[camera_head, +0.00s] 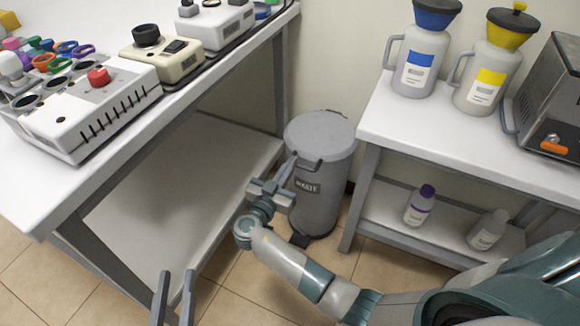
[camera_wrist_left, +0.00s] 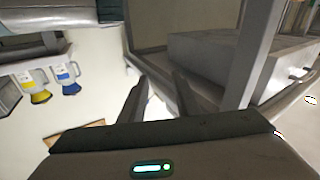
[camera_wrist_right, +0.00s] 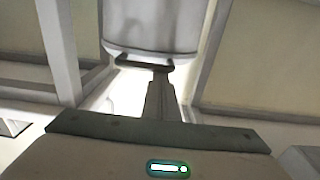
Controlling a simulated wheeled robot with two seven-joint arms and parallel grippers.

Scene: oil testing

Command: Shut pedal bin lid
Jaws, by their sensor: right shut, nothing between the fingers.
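The grey pedal bin (camera_head: 318,195), labelled WASTE, stands on the floor between the two tables. Its round lid (camera_head: 320,132) lies flat on the rim and looks closed. The pedal (camera_head: 300,240) shows at the bin's foot. My left gripper (camera_head: 176,274) is open and empty, low at the front, away from the bin.
The left table (camera_head: 120,150) carries test devices and has a lower shelf (camera_head: 170,205). The right table (camera_head: 400,125) holds two jugs, blue-topped (camera_head: 418,50) and yellow-topped (camera_head: 490,65), and a metal device (camera_head: 555,100). Bottles stand on its shelf. Tiled floor is free in front.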

